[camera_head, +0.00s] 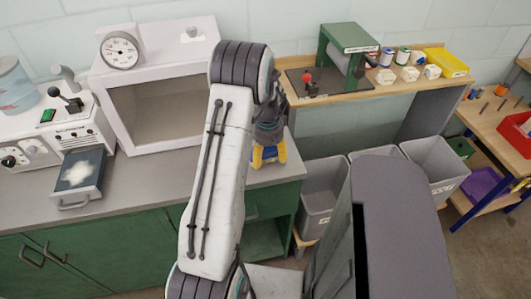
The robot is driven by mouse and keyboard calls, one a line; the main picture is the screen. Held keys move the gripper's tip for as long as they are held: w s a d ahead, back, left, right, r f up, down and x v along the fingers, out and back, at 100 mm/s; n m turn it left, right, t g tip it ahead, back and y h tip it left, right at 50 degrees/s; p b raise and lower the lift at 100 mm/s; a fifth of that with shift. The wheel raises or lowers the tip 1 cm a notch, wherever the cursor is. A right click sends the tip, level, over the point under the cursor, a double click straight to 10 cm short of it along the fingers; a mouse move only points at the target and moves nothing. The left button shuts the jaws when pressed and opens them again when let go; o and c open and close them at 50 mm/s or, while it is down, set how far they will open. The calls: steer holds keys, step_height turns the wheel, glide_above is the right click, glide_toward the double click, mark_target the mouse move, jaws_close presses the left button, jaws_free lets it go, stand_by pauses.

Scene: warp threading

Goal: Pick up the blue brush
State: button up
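A white box with a dial (122,50) stands at the back of the counter (140,187). A green press (345,48) and a yellow bin (446,62) are on the wooden bench. Grey bins (436,168) stand below. A red tray (518,134) is far right.

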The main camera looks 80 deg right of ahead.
steer(key=c, duration=0.9)
steer(key=shift+o, duration=0.2)
steer(key=shift+r, duration=0.2)
steer(key=shift+r, duration=0.25)
step_height(320, 180, up, 3)
steer(key=shift+d+r+b, duration=0.1)
steer(key=shift+r+b, duration=0.05)
steer(key=shift+b, duration=0.15)
steer(key=s+a+r, duration=0.2)
steer(key=a, duration=0.1)
steer(key=s+a+r+b, duration=0.1)
steer(key=s+a+r, duration=0.1)
steer(key=a, duration=0.1)
steer(key=s+a+r, duration=0.2)
steer(key=a+r, duration=0.1)
steer(key=a, duration=0.1)
steer(key=shift+s+b, duration=0.2)
steer(key=shift+b, duration=0.2)
